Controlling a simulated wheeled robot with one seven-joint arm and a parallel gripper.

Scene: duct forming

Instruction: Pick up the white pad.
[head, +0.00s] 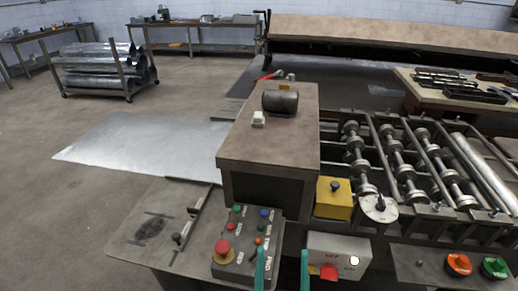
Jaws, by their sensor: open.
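A small white block (258,118), which looks like the white pad, lies on the brown top of the machine housing (240,150). It sits just left of a dark motor-like cylinder (280,102), with a small gap between them. My gripper (282,268) shows at the bottom edge as two teal fingers, apart with nothing seen between them. It is well nearer to me than the white block, below and slightly right of it in the picture. The rest of the gripper is out of frame.
A control box (246,240) with a red button, a yellow box (334,198) and a white box (338,256) stand near my gripper. Rollers (400,165) fill the right side. A sheet of metal (140,145) lies to the left.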

